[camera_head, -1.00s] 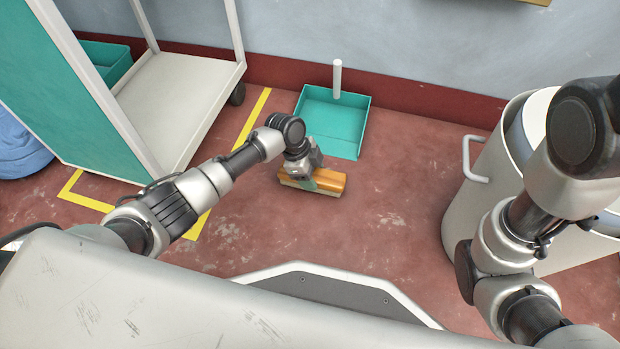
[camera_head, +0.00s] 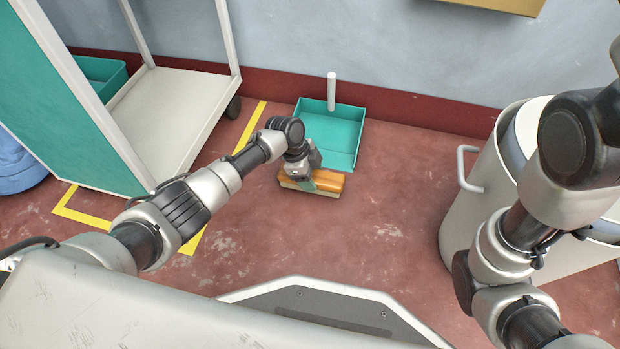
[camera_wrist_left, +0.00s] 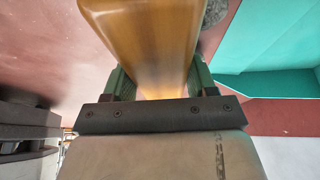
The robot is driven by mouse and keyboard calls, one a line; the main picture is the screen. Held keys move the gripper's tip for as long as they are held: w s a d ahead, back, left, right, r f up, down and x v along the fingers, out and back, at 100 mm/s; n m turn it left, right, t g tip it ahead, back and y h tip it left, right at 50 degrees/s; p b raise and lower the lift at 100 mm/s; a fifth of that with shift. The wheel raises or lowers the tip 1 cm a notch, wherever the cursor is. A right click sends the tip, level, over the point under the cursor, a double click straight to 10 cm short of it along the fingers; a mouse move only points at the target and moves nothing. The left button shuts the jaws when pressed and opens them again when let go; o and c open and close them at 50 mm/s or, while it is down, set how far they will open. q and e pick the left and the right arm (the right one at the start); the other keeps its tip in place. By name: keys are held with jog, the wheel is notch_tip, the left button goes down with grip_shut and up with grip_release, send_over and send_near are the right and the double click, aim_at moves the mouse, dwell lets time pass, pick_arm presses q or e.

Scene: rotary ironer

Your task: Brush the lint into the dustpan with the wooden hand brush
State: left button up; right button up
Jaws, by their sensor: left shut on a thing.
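The wooden hand brush (camera_head: 328,182) is at the floor, just in front of the teal dustpan (camera_head: 333,132). My left gripper (camera_head: 303,176) is shut on the brush from above. In the left wrist view the brush's orange-brown wooden body (camera_wrist_left: 145,35) runs between the two green-sided fingers. The dustpan lies open against the wall base with its pale handle upright; its teal side also shows in the left wrist view (camera_wrist_left: 270,35). A grey fuzzy clump, which looks like lint (camera_wrist_left: 214,11), shows beside the brush there. In the head view I cannot make out any lint. My right gripper is out of frame.
A white-shelved cart (camera_head: 165,120) with a teal side panel stands left, beside yellow floor tape (camera_head: 78,210). A large pale drum with a handle (camera_head: 475,215) stands right. Red floor between brush and drum is clear, with pale scuffs.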

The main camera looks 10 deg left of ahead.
pick_arm(q)
jog(key=shift+w+d, duration=0.1)
jog(key=shift+w, duration=1.8)
jog(key=shift+r, duration=0.15)
